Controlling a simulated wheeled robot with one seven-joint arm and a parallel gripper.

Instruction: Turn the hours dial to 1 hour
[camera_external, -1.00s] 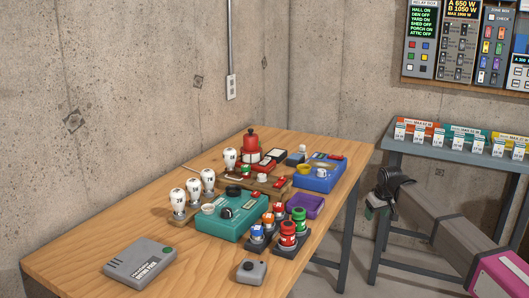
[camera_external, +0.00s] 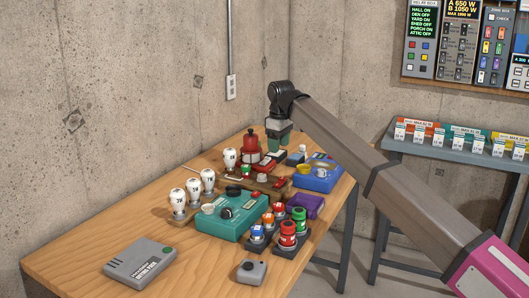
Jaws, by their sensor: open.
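My gripper (camera_external: 278,148) hangs pointing down above the back part of the wooden table, just right of a red pot-like object (camera_external: 250,142). Its jaws are open, and I see nothing held. A teal box (camera_external: 213,224) with a dark round knob (camera_external: 226,213) stands near the table's middle, in front of and left of my gripper. A blue box (camera_external: 318,183) with a yellowish top part stands at the back right. No hours marking is readable, so I cannot tell which part is the hours dial.
White bulbs (camera_external: 193,190) line the left side. Red, blue and green capped jars (camera_external: 288,231) stand right of the teal box, near a purple tray (camera_external: 306,206). A grey device (camera_external: 142,264) lies at front left. The wooden table (camera_external: 95,252) is bare around it.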

